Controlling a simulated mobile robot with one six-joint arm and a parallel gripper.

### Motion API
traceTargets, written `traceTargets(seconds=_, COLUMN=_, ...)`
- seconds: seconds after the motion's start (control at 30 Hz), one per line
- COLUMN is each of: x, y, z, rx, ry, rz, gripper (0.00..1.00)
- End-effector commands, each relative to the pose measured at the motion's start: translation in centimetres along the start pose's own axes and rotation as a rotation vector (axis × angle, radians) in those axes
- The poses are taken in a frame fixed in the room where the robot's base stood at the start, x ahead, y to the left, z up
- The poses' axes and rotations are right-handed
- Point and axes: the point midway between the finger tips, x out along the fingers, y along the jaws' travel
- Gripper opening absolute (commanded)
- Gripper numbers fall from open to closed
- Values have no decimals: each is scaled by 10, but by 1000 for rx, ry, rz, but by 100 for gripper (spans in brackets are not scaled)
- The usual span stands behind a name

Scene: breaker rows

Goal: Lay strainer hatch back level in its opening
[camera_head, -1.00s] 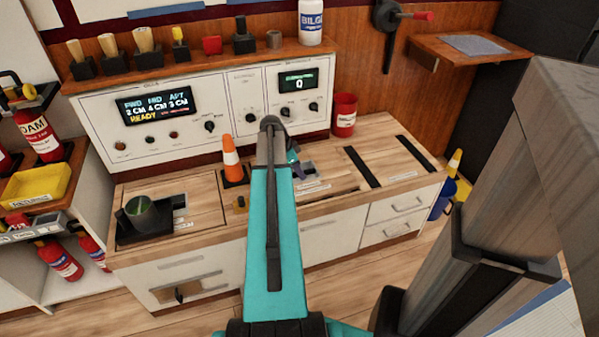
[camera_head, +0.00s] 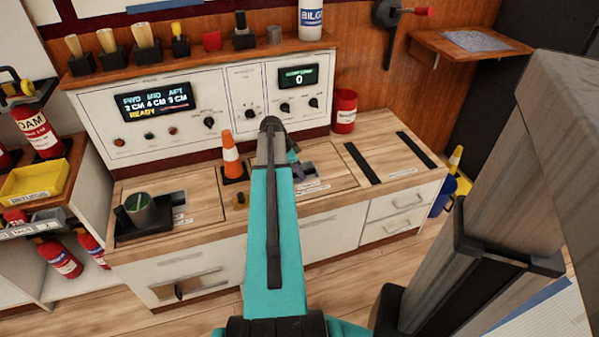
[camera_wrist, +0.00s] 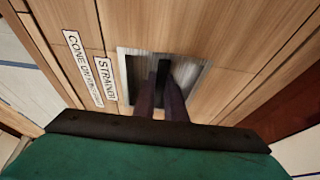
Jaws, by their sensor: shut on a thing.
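The strainer hatch (camera_head: 338,172) is a wooden panel in the counter top, partly hidden behind my arm in the head view. It looks about level with the surrounding wood, with a thin outline around it. In the wrist view, the hatch (camera_wrist: 215,58) carries a grey metal recessed pull (camera_wrist: 192,72) and a label reading STRAINER. My gripper (camera_wrist: 160,72) points down into this recess, its dark fingers close together on the pull's bar. The bar itself is mostly hidden by the fingers. In the head view, my gripper (camera_head: 298,170) is largely behind the arm.
An orange cone (camera_head: 231,157) stands left of the hatch. A red canister (camera_head: 344,111) stands behind. Two black strips (camera_head: 362,163) lie to the right. The control panel (camera_head: 215,110) rises behind the counter.

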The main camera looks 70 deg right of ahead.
Motion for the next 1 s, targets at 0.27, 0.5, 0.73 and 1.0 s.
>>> traceTargets(seconds=0.27, x=0, y=0, z=0, rx=0, ry=2, rz=-1, gripper=33)
traceTargets(seconds=0.5, x=0, y=0, z=1, rx=0, ry=-1, rz=0, gripper=33)
traceTargets(seconds=0.73, x=-14, y=0, z=0, rx=0, ry=0, rz=-2, gripper=33)
traceTargets(seconds=1.0, x=-53, y=0, z=0, rx=0, ry=1, rz=-3, gripper=33)
